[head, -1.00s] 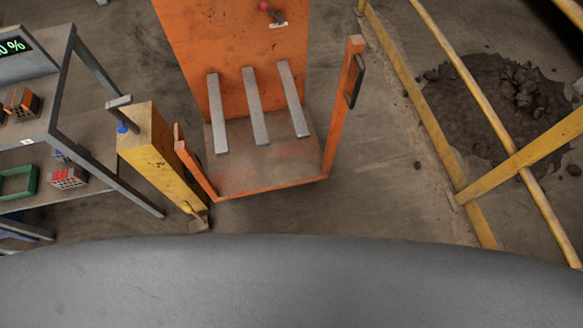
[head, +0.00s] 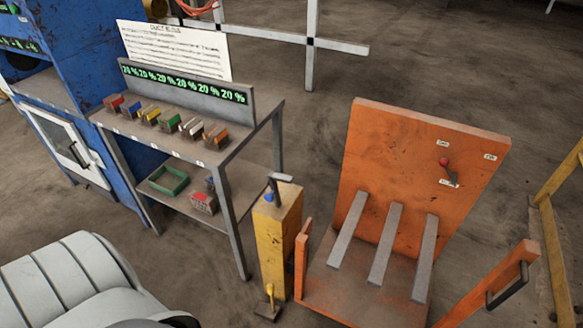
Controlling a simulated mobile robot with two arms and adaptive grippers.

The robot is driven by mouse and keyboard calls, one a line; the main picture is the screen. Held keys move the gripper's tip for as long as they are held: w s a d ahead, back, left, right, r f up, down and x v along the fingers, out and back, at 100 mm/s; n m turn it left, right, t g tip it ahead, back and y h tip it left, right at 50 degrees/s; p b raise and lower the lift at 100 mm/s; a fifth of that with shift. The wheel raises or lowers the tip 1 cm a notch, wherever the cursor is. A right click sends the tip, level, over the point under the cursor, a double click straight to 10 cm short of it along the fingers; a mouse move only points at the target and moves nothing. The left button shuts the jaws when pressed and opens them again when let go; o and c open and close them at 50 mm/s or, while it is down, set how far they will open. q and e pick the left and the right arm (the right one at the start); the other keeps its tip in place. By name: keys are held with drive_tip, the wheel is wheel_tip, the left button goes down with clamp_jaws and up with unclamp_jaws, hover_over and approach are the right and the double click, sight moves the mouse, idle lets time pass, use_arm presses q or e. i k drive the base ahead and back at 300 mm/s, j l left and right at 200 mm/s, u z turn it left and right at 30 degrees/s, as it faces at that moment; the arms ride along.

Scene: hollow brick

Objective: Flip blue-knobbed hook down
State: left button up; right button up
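A yellow post (head: 277,245) stands upright near the bottom middle of the head view. A blue knob (head: 268,198) sits near the top of its left side. A grey metal hook piece (head: 280,178) with a flat bar on top rises from the post, just above the blue knob. The hook piece stands upright. A second yellow-handled part (head: 270,297) is low at the post's foot. Neither of my grippers is in view, so I cannot see where they are relative to the hook.
An orange rack (head: 410,185) with grey bars and a red-knobbed lever (head: 445,163) stands right of the post. A grey table (head: 232,150) with several colored bricks and a green tray (head: 168,181) stands left.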

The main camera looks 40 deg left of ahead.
sight(274, 195)
drive_tip(key=u, duration=1.25)
drive_tip(key=j+u, duration=0.7)
drive_tip(key=j, duration=0.25)
